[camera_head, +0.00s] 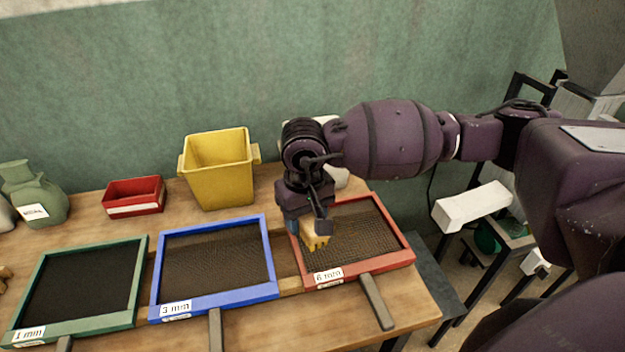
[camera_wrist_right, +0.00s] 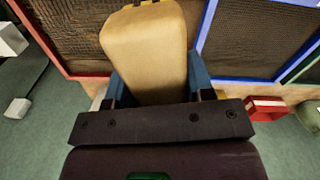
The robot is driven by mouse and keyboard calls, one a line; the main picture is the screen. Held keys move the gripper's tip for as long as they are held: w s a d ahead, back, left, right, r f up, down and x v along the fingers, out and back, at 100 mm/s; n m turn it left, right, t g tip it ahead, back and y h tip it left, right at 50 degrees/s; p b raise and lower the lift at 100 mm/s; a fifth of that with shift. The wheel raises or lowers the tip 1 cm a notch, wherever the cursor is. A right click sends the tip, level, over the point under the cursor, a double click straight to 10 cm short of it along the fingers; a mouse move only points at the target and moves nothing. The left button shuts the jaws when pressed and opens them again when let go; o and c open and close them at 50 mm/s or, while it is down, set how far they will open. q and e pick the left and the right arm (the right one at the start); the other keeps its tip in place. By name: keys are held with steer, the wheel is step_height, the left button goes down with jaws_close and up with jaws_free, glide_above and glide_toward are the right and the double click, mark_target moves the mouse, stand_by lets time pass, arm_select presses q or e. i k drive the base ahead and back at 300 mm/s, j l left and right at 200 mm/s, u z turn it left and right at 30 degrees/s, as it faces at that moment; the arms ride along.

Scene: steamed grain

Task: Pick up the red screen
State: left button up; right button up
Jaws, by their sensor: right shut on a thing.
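The red screen (camera_head: 372,233), a red-framed mesh tray labelled 6 mm with a dark handle at its front, lies on the right part of the table. Part of it also shows at the top left of the right wrist view (camera_wrist_right: 72,32). My right gripper (camera_head: 308,226) is over the left side of this screen. In the right wrist view its blue fingers (camera_wrist_right: 158,88) are shut on a tan, brush-like block (camera_wrist_right: 147,48). The block's toothed lower end is close above the mesh; I cannot tell whether it touches. My left gripper is not in view.
A blue screen (camera_head: 217,260) labelled 3 mm and a green screen (camera_head: 84,284) labelled 1 mm lie to the left. Behind them stand a yellow bin (camera_head: 219,170), a red box (camera_head: 134,196) and a green jar (camera_head: 37,192). A pale object behind my right wrist is partly hidden.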

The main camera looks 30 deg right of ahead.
mark_target(350, 237)
steer(key=k+l+u, duration=0.15)
steer(key=l, duration=0.3)
steer(key=k+l+u, duration=0.15)
steer(key=l, duration=0.3)
steer(key=k+l+u, duration=0.15)
steer(key=l, duration=0.3)
steer(key=k+l+u, duration=0.15)
steer(key=l, duration=0.25)
steer(key=k+l+u, duration=0.15)
steer(key=k+l, duration=0.15)
steer(key=l, duration=0.1)
